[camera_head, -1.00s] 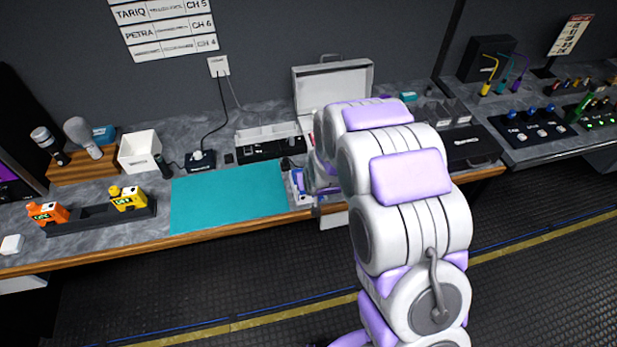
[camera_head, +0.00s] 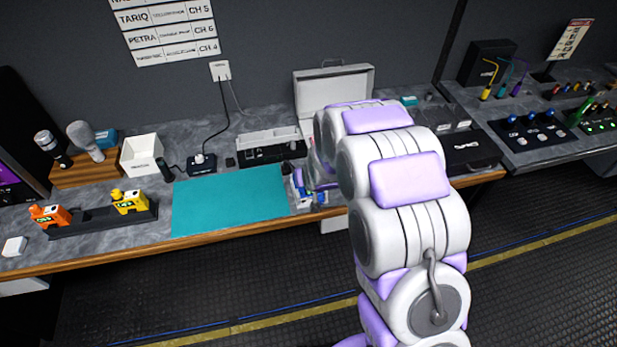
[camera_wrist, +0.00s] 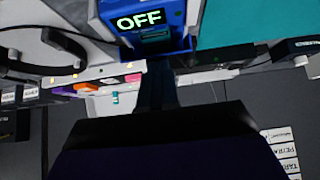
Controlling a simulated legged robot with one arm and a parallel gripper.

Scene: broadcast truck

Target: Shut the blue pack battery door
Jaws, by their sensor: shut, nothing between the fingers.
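The blue pack (camera_wrist: 172,12) is at the top of the wrist view, with a screen reading OFF. Below the screen is a small dark recess with a teal-lit edge; I cannot tell whether this is the battery door or how far it stands open. My gripper (camera_wrist: 156,88) is shut and empty, its dark narrow fingers pointing at the pack's lower edge, very close to it; contact is unclear. In the head view the pack (camera_head: 297,188) shows only as a blue and white patch at the table's front edge, right of the teal mat. My arm hides the rest.
The teal mat (camera_head: 230,200) is bare. An orange pack and a yellow pack (camera_head: 130,201) stand in a dark rack (camera_head: 90,221) at left. An open white case (camera_head: 312,86) stands behind my arm. Dark control panels (camera_head: 538,135) are at right.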

